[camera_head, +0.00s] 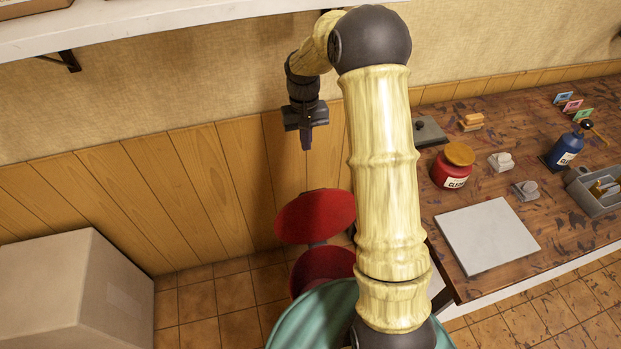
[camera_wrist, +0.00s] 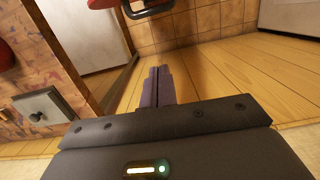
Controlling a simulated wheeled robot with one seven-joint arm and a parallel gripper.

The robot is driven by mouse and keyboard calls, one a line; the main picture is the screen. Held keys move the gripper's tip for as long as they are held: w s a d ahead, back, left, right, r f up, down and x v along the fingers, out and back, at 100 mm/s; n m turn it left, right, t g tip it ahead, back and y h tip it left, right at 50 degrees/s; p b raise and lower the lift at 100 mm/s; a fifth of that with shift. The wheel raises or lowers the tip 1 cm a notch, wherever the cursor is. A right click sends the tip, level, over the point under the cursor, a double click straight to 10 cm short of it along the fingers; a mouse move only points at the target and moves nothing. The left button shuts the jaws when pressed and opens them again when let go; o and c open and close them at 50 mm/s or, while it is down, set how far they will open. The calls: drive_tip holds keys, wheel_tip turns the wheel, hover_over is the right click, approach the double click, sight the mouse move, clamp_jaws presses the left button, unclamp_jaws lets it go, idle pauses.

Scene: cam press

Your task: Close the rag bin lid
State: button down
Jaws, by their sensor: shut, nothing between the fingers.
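The red rag bin (camera_head: 322,266) stands on the floor beside the workbench, partly hidden behind my arm. Its round red lid (camera_head: 315,216) stands raised behind and above it, so the bin looks open. My gripper (camera_head: 307,143) hangs in front of the wood-panelled wall, above the lid and apart from it. Its fingers point down and are shut and empty; they also show together in the wrist view (camera_wrist: 158,85). A red part (camera_wrist: 104,3) with a dark bracket shows at the top edge of the wrist view, likely part of the bin.
The workbench (camera_head: 487,237) at right holds a red jar (camera_head: 454,168), a blue bottle (camera_head: 564,150), a grey tray (camera_head: 597,193) and a pale square plate. A cardboard box (camera_head: 75,290) stands at left. A white shelf (camera_head: 150,22) runs overhead. Floor between box and bin is clear.

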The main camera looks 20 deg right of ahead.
drive_tip(key=shift+f, duration=0.1)
drive_tip(key=s+f+p, duration=0.3)
drive_tip(key=s+f, duration=0.2)
drive_tip(key=f, duration=0.5)
drive_tip(key=shift+f+p, duration=0.15)
drive_tip(key=shift+p, duration=0.2)
drive_tip(key=shift+s+a, duration=0.1)
drive_tip(key=shift+s, duration=0.1)
